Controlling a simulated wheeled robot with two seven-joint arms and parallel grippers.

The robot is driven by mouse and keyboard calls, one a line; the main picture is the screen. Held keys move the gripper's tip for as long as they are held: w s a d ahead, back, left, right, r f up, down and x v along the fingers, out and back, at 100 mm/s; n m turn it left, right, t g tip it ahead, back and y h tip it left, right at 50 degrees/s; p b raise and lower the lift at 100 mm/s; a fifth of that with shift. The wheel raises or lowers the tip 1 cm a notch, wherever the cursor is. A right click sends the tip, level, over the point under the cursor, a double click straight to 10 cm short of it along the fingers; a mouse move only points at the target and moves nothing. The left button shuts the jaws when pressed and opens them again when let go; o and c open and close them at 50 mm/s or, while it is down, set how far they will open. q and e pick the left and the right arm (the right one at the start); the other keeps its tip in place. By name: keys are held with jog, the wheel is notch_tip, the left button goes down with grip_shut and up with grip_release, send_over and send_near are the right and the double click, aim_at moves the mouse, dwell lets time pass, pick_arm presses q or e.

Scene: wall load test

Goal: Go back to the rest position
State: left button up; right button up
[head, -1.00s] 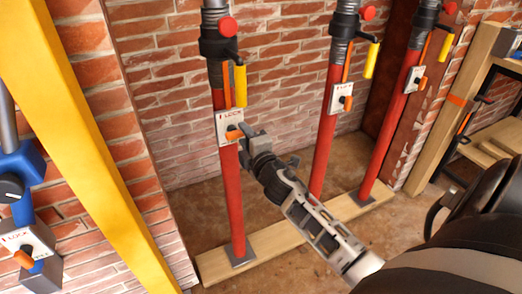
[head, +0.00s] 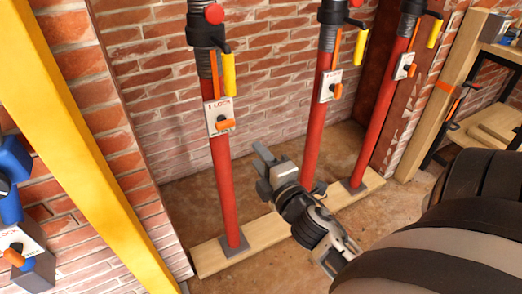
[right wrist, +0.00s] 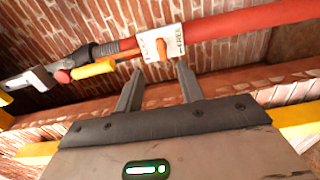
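My right gripper (head: 262,169) is open and empty in the head view, in front of the wall and between the left and middle red props. In the right wrist view its two fingers (right wrist: 159,72) stand apart with nothing between them. The left red prop (head: 222,180) stands upright to the gripper's left, with a gap between them. My left gripper is not in view.
The middle red prop (head: 320,125) and right red prop (head: 382,125) stand on a wooden plank (head: 265,232). A yellow beam (head: 85,140) and a blue device (head: 12,195) are at the left. A wooden bench (head: 488,125) is at the right.

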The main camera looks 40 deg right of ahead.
dwell(0.3)
